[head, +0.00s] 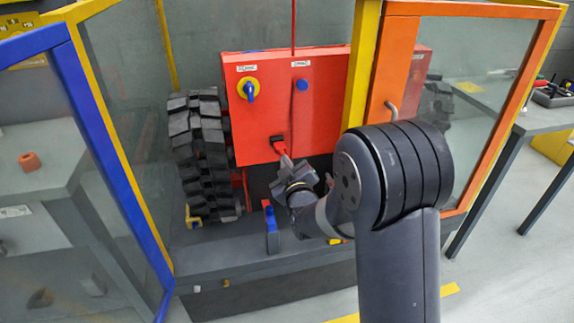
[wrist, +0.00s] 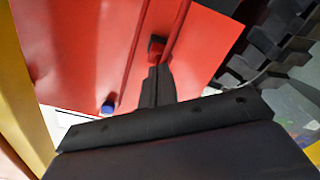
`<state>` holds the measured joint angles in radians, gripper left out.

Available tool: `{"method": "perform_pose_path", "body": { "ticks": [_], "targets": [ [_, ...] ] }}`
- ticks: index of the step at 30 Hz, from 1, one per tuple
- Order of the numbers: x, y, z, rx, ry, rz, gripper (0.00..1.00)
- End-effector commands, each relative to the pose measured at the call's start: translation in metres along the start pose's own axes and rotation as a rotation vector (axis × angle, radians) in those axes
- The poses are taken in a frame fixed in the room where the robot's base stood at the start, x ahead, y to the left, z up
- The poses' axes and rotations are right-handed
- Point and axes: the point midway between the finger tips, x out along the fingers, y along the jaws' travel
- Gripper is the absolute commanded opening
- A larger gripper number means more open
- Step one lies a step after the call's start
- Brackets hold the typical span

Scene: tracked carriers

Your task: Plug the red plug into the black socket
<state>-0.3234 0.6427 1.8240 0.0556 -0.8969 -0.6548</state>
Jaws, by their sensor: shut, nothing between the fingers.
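The red plug (head: 281,148) is at the black socket (head: 277,138) on the lower front of the red box. In the wrist view the red plug (wrist: 156,48) shows just beyond my fingertips, against the box face. It looks seated in the socket, but how deep I cannot tell. The socket is mostly hidden by the plug in the wrist view. My gripper (wrist: 157,74) is shut and empty, pointing at the plug from close by. In the head view its wrist part is below the socket, and the fingers are hard to make out.
The red box (head: 250,110) carries a yellow-and-blue switch (head: 248,88) and a blue button (head: 302,85). A black track (head: 200,150) stands left of it. A yellow post (head: 361,60), an orange-framed door (head: 400,60) and a blue-framed door (head: 110,150) flank the opening.

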Motion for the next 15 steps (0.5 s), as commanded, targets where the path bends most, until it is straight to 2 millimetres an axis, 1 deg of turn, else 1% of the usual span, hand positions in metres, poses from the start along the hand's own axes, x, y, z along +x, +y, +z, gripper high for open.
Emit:
{"method": "perform_pose_path", "body": {
  "ticks": [8, 15],
  "targets": [
    [0.0007, -0.0003, 0.0003, 0.0, 0.0, 0.0, 0.0],
    [0.0051, -0.0005, 0.0006, 0.0, 0.0, 0.0, 0.0]
  ]
}}
